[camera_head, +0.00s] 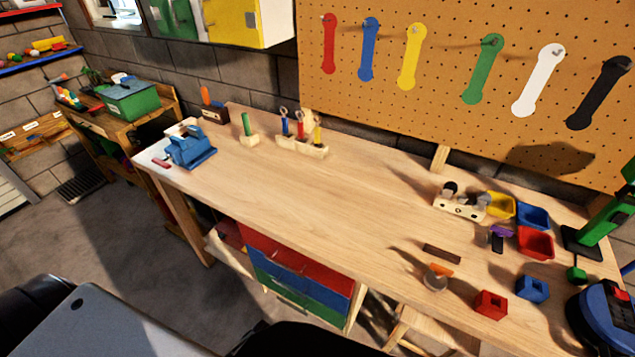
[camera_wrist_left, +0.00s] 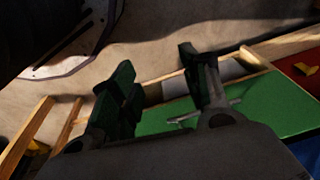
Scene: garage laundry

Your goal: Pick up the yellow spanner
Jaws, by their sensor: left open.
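The yellow spanner (camera_head: 411,56) hangs on the pegboard (camera_head: 392,125) above the workbench, between a blue spanner (camera_head: 369,48) on its left and a green spanner (camera_head: 483,69) on its right. My left gripper (camera_wrist_left: 157,65) shows in the left wrist view, open, with nothing seen between its fingers. That view looks down on a green drawer front (camera_wrist_left: 255,105) and the floor, with no spanner in it. In the head view neither gripper is seen, so the left gripper's distance from the spanner is hidden.
Red (camera_head: 330,43), white (camera_head: 539,80) and black (camera_head: 600,92) spanners also hang there. The workbench (camera_head: 320,200) is clear in its middle. A blue vise (camera_head: 190,147) is at its left end; small bins (camera_head: 535,243) and blocks crowd its right. Coloured drawers (camera_head: 300,270) stand beneath.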

